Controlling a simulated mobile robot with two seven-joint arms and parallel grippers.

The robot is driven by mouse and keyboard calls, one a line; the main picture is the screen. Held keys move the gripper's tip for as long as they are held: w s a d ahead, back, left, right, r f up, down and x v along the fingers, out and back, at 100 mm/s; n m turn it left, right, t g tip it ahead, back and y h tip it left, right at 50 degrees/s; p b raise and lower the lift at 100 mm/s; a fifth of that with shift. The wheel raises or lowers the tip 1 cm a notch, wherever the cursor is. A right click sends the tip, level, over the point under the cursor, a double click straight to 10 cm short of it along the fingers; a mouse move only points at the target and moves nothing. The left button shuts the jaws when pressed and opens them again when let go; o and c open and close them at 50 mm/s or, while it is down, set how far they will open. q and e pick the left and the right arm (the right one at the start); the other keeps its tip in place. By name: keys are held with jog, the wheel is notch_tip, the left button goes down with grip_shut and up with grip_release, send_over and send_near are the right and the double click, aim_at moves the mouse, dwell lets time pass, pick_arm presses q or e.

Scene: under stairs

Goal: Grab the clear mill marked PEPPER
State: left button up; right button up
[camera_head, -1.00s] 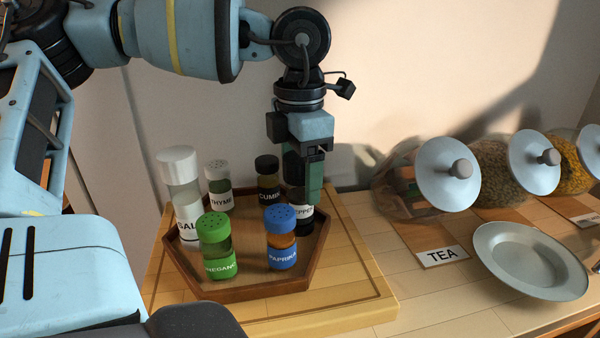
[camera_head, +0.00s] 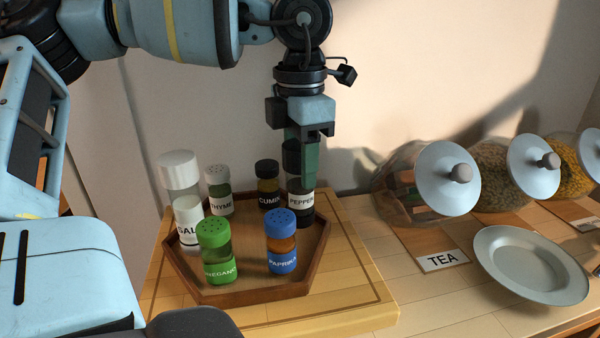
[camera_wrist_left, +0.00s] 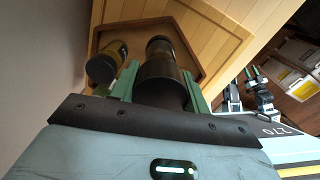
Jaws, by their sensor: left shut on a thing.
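The clear mill marked PEPPER (camera_head: 301,205) has a dark cap, dark contents and a white label. It is upright at the back right of the hexagonal wooden tray (camera_head: 215,299). My left gripper (camera_head: 302,165) points down from above and is shut on the mill's upper part, hiding some of it. I cannot tell whether the mill's base touches the tray. In the left wrist view the mill's dark cap (camera_wrist_left: 162,83) sits between the green fingers. A small, distant gripper with green tips (camera_wrist_left: 250,74) shows at the right there, probably my right one.
The CUMIN jar (camera_head: 268,188) stands close left of the mill. THYME (camera_head: 219,190), SALT (camera_head: 183,205), OREGANO (camera_head: 217,255) and PAPRIKA (camera_head: 281,245) share the tray. Right are glass jars (camera_head: 400,190), a TEA card (camera_head: 442,260) and a grey plate (camera_head: 530,262). A wall is behind.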

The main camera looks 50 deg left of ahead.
pick_arm(q)
notch_tip(320, 180, up, 7)
jog(key=shift+r, duration=0.2)
